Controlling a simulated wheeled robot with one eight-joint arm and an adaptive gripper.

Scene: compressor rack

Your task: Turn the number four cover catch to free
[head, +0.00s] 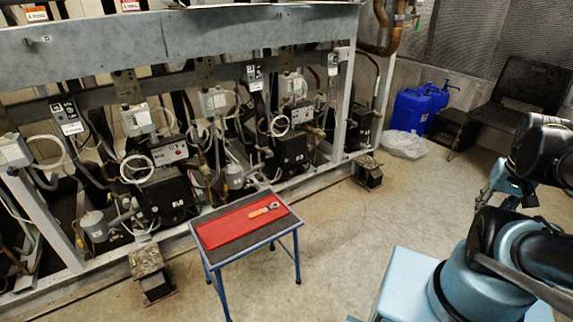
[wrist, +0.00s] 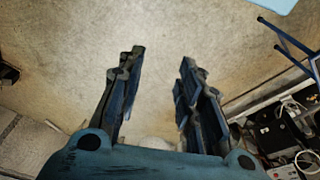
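The compressor rack (head: 180,42) fills the left and middle of the head view, with several black compressors and grey boxes under a long grey beam. I cannot make out a cover catch or a number four on it; such parts are too small to tell. In the wrist view my gripper (wrist: 162,57) is open and empty, its two fingers apart over bare floor. The gripper is well away from the rack, whose parts show at the lower right of the wrist view (wrist: 275,130). In the head view my arm is at the right.
A small blue-legged table (head: 262,243) stands before the rack, with a red mat (head: 225,229) and a wooden-handled tool (head: 264,210) on it. Blue canisters (head: 410,110), a black chair (head: 520,95) and a white bag (head: 403,144) are at the back right. The middle floor is clear.

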